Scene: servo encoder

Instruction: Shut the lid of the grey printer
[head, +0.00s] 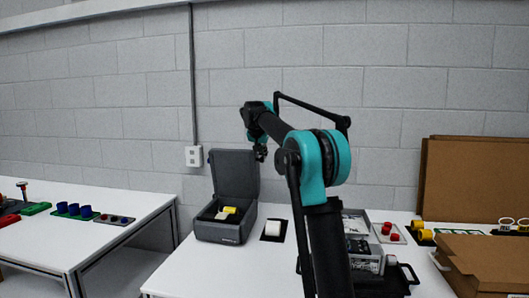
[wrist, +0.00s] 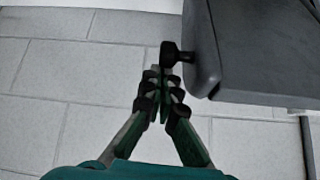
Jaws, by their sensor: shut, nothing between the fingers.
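The grey printer (head: 222,232) stands on the table with its lid (head: 234,172) open and upright at the back. A yellow and a white item show inside its body. My gripper (head: 261,152) is beside the upper right corner of the lid, shut and empty. In the wrist view the closed fingers (wrist: 159,80) point up at the left of a grey panel, which looks like the lid (wrist: 262,45). A dark knob-like piece lies between the fingertips and the panel edge; I cannot tell whether the fingers touch it.
A white roll on a dark pad (head: 273,229) lies right of the printer. A grey case (head: 368,262), red and yellow pieces and cardboard (head: 477,178) are farther right. A second table (head: 60,238) with blue cups is at the left. The wall is close behind.

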